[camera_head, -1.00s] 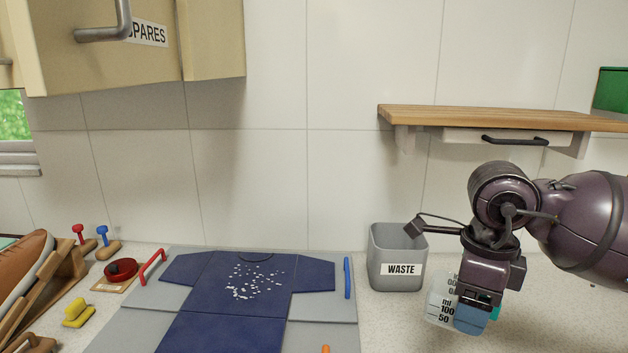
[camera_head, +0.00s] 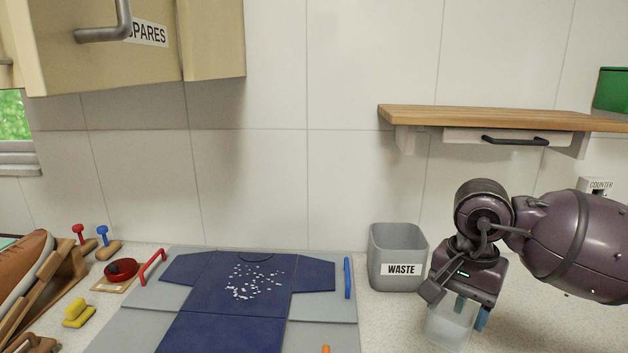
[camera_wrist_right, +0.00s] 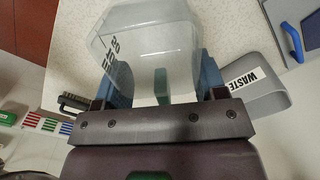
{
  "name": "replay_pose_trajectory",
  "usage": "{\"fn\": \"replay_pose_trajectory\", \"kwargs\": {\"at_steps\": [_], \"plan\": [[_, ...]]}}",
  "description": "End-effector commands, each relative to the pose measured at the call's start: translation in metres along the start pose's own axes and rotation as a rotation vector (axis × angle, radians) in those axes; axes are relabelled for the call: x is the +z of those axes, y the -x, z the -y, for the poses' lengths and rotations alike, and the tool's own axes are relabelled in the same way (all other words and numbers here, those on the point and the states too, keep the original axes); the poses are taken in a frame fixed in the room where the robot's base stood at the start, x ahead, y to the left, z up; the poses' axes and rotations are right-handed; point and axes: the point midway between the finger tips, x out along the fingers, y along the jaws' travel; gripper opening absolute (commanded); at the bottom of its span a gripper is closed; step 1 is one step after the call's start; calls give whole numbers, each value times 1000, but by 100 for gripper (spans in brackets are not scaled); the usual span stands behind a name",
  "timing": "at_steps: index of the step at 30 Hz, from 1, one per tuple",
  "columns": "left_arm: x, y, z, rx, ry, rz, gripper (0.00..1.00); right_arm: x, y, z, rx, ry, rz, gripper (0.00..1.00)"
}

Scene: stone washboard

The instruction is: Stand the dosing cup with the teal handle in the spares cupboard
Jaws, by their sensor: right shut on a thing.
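My right gripper (camera_head: 466,312) points down over the counter at the lower right. It is shut on the dosing cup (camera_head: 447,332), a clear cup with black measuring marks. In the right wrist view the cup (camera_wrist_right: 150,45) lies between my blue fingers (camera_wrist_right: 162,88), and its teal handle (camera_wrist_right: 161,84) shows between them. The spares cupboard (camera_head: 75,55) hangs on the wall at the upper left, its front bearing a SPARES label and a metal handle; its inside is not visible. My left gripper is not in view.
The grey waste bin (camera_head: 397,245) stands just left of my right gripper. A wooden shelf (camera_head: 490,116) juts from the wall above it. A folding board (camera_head: 335,308) with a navy shirt (camera_head: 240,290) covers the middle. A yellow-handled tool (camera_head: 78,313) lies at left.

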Motion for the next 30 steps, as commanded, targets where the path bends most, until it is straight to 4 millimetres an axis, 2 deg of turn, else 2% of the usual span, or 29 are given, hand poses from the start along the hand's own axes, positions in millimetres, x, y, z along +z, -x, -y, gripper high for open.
{"fn": "replay_pose_trajectory", "kwargs": {"at_steps": [11, 16, 18, 21, 24, 30], "plan": [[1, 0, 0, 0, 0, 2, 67, -4, -34, 6, 2, 517, 4, 36], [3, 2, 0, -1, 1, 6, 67, -2, -61, 7, 1, 715, 5, 36], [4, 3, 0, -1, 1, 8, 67, 3, -82, 6, 2, 736, 9, 36], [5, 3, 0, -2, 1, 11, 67, 11, -101, 3, 1, 730, 6, 36], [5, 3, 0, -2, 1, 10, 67, 19, -112, 0, 0, 731, 3, 36], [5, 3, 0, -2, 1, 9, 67, 21, -117, -3, 1, 726, -1, 36]]}}
